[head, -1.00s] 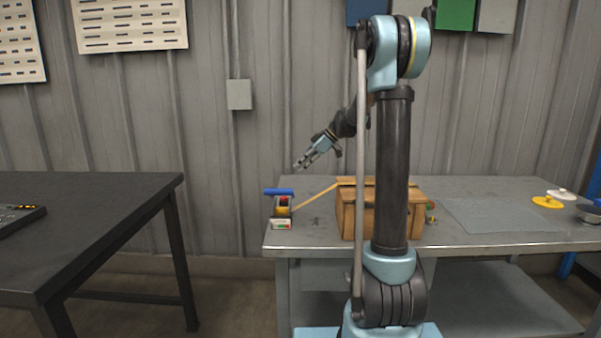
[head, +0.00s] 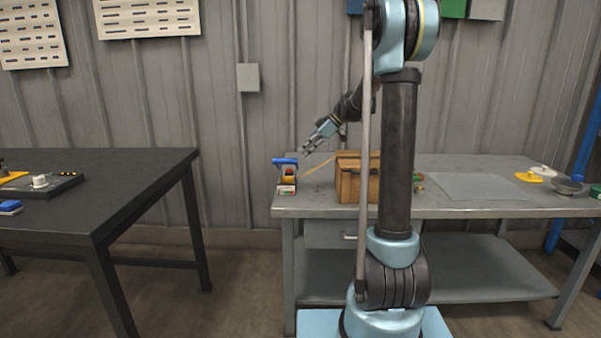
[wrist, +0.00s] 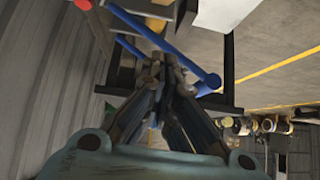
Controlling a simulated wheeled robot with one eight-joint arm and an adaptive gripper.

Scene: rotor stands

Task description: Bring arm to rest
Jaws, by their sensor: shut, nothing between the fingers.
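My gripper (head: 308,149) is in the air above the left end of the grey metal workbench (head: 460,204), in front of the ribbed wall. Its fingers point down and to the left. In the wrist view my gripper (wrist: 163,62) shows its two fingers together at the tips, with nothing held between them. My arm rises on a dark column, bends at the top and reaches down behind it, so part of the arm is hidden.
A small device with a blue handle (head: 285,161) stands on the bench's left corner, below my gripper. A wooden box (head: 347,181) is partly hidden by my column. A clear mat (head: 480,187) and yellow disc (head: 542,171) lie right. A dark table (head: 110,195) stands left, across a floor gap.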

